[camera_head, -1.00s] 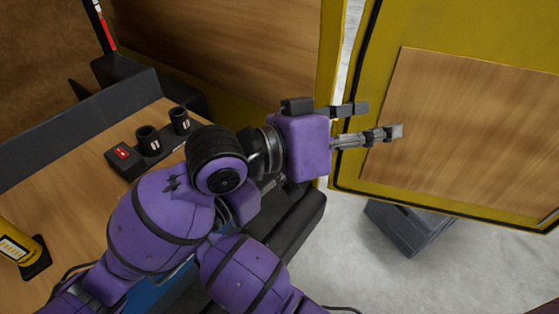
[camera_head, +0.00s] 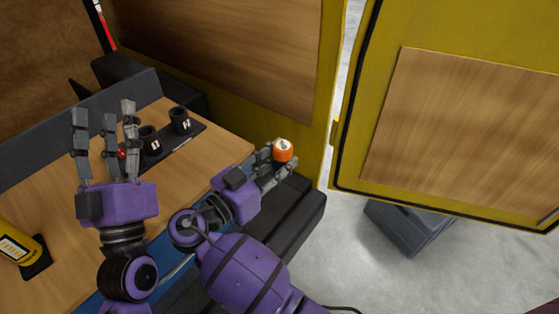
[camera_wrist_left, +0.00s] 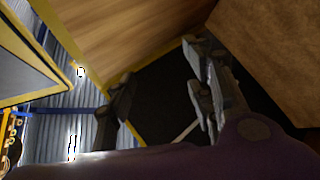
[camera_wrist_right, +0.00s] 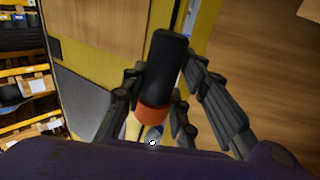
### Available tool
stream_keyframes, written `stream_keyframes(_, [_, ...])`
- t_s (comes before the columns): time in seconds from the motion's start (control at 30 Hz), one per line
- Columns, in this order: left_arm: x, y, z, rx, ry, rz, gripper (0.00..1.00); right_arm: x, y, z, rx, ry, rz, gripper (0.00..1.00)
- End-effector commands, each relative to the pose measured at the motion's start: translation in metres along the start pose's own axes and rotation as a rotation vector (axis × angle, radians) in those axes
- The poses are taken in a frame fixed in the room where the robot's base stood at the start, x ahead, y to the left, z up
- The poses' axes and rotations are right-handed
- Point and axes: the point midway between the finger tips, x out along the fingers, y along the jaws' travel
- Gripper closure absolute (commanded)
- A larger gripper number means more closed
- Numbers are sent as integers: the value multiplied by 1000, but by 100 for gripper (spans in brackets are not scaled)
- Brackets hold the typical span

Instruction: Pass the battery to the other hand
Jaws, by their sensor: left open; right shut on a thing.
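The battery (camera_head: 283,150) shows as an orange end with a pale top in the head view. In the right wrist view it is a black cylinder (camera_wrist_right: 166,65) with an orange band (camera_wrist_right: 151,118). My right gripper (camera_head: 281,162) is shut on it, with fingers on both sides in the right wrist view. It holds the battery in the air near the bench's right end. My left gripper (camera_head: 103,115) is open and empty, fingers pointing up the picture, well left of the battery. The left wrist view shows nothing between its fingers (camera_wrist_left: 160,90).
A black holder with two dark cups (camera_head: 180,120) stands on the wooden bench (camera_head: 60,175), partly hidden behind my left gripper. A yellow cylinder (camera_head: 16,245) is at the left edge. A yellow-framed door panel (camera_head: 460,130) stands right. Space between my grippers looks open.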

Motion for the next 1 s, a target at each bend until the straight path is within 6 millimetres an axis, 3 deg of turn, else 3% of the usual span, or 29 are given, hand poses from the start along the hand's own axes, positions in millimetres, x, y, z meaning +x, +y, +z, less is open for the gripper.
stream_keyframes(0.2, [-33,-33,-16,94,20,-57,52,0,0,0,1,1,0,100])
stream_keyframes(0.37, [-60,-28,-7,7,-76,-13,52,0,0,0,1,1,0,100])
stream_keyframes(0.57, [-107,-19,11,-146,-253,14,52,0,0,0,1,1,0,100])
stream_keyframes(0.67, [-144,-14,22,-255,-389,5,52,0,0,0,1,1,0,100])
stream_keyframes(0.8, [-211,-5,34,-429,-615,-60,52,0,0,0,1,1,0,100])
stream_keyframes(1.0, [-276,2,36,-582,-819,-172,52,0,0,0,1,1,0,100])
